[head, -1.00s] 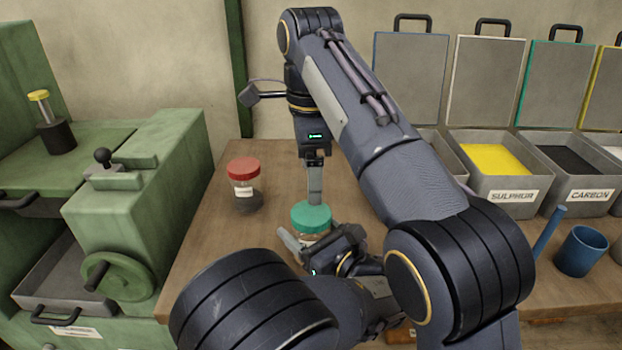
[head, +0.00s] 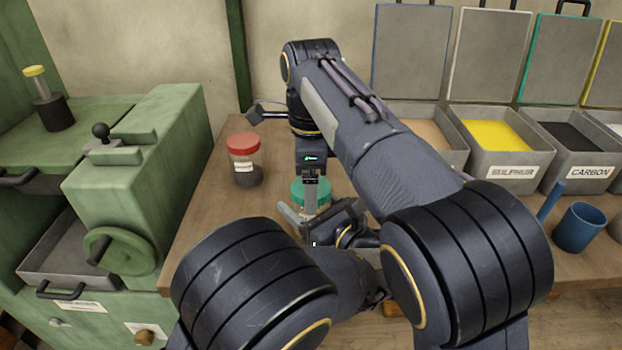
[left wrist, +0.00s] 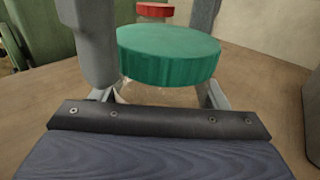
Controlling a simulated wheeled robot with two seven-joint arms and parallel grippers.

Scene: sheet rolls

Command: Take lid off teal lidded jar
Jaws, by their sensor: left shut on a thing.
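The teal lidded jar stands upright on the bench, its teal lid (head: 298,189) partly hidden by my right gripper. The left wrist view shows the lid (left wrist: 168,52) on the clear jar body (left wrist: 158,94). My left gripper (head: 312,219) is shut on the jar body below the lid, a finger on each side. My right gripper (head: 310,207) points down from above at the lid. In the left wrist view its grey fingers stand apart, one near the lid's left side and one behind its right; their contact with the lid is unclear.
A red-lidded jar (head: 245,160) stands just left on the wooden bench (head: 205,215). A green machine (head: 150,165) is further left. Open bins, including sulphur (head: 495,136) and carbon (head: 570,137), line the back right. A blue cup (head: 580,228) stands at the right.

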